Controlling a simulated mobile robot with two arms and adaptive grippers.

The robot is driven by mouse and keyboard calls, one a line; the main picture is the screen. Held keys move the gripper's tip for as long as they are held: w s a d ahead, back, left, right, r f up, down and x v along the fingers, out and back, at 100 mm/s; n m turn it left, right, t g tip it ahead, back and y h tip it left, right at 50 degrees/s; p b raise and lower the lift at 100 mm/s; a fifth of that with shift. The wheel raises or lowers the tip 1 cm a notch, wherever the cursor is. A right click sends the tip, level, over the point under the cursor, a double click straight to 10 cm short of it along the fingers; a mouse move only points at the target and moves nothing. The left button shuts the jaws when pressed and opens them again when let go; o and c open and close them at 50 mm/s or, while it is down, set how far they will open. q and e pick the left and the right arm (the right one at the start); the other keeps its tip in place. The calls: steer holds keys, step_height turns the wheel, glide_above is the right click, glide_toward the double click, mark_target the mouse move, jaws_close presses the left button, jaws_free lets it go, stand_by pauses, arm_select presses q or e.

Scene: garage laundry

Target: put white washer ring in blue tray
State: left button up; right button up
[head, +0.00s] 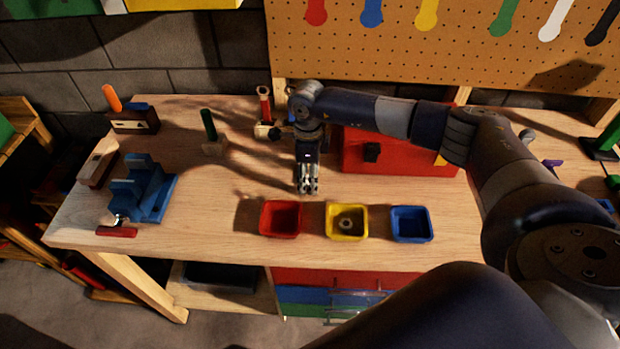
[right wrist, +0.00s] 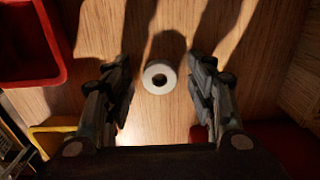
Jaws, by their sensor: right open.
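The white washer ring (right wrist: 160,77) lies flat on the wooden bench in the right wrist view. It is hidden or too small to make out in the head view. My right gripper (head: 308,190) points down over the bench, behind the row of trays. In the wrist view its two fingers (right wrist: 160,88) are open, one on each side of the ring, with visible gaps between. The blue tray (head: 411,237) is the right-hand one of three trays and looks empty. My left gripper is not in view.
The red tray (head: 281,234) and the yellow tray (head: 347,237) stand left of the blue one; the yellow holds a greyish ring (head: 346,223). A red toolbox (head: 400,157) stands behind my right gripper. A blue vise (head: 148,190) is at the left.

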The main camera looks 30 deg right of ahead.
steer(key=c, duration=0.8)
steer(key=shift+c, duration=0.4)
steer(key=shift+r, duration=0.15)
steer(key=shift+r, duration=0.35)
step_height(320, 180, up, 8)
steer(key=r+b, duration=0.1)
steer(key=b, duration=0.2)
steer(key=s+a+r+n, duration=0.1)
steer(key=s+a+n, duration=0.3)
steer(key=s+n, duration=0.5)
steer(key=s+a+n, duration=0.4)
steer(key=s+n, duration=0.5)
steer(key=n, duration=0.6)
steer(key=shift+a+r, duration=0.15)
steer(key=shift+r, duration=0.2)
